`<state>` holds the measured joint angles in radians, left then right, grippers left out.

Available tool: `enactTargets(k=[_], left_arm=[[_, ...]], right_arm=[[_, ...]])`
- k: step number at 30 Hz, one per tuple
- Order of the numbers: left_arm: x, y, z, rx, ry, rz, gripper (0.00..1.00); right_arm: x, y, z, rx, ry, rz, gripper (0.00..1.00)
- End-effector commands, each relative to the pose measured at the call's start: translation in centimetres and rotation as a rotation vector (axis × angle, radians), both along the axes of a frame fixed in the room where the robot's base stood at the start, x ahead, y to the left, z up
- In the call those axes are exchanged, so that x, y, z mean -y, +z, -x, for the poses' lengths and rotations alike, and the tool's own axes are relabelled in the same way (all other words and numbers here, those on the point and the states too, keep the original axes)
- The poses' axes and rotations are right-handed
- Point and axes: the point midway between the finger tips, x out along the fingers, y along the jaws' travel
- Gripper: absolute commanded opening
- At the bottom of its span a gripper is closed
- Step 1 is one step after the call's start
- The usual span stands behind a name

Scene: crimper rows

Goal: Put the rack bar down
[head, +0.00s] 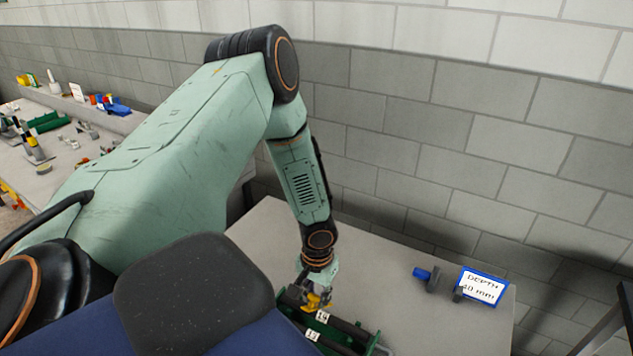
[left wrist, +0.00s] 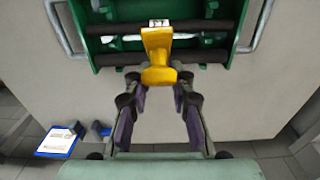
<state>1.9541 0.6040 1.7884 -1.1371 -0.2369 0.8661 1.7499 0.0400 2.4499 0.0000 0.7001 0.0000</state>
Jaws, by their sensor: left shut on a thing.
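My left gripper (head: 316,290) is shut on a yellow grip (head: 313,302) over the green rack (head: 375,342). In the left wrist view the yellow grip (left wrist: 158,74) sits between the fingers of the gripper (left wrist: 157,88). Dark rack bars (head: 350,330) run across the rack, with small white number labels on or near them. In the left wrist view the grip reaches over the nearer rack bar (left wrist: 205,56). I cannot tell whether that bar rests in the rack or is just above it. My right gripper is not in view.
The grey table (head: 270,225) is clear around the rack's far side. A blue-framed sign reading "DEPTH 40 mm" (head: 482,288) and a small blue and dark item (head: 427,277) stand at the right. A cluttered bench (head: 60,150) is at far left; a block wall (head: 430,130) is behind.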

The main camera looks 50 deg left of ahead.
Motion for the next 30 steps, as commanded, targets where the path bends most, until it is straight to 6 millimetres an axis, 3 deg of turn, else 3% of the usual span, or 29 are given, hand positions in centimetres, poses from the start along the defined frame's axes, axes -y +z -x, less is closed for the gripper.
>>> enactTargets(k=[14, 30], left_arm=[[0.9, -1.5, 2.6, -0.004, -0.001, 0.002, 0.00], [1.5, -2.9, 4.7, -0.002, 0.000, 0.002, 0.00]], right_arm=[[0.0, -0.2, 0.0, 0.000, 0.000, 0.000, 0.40], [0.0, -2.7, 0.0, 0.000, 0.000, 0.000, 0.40]])
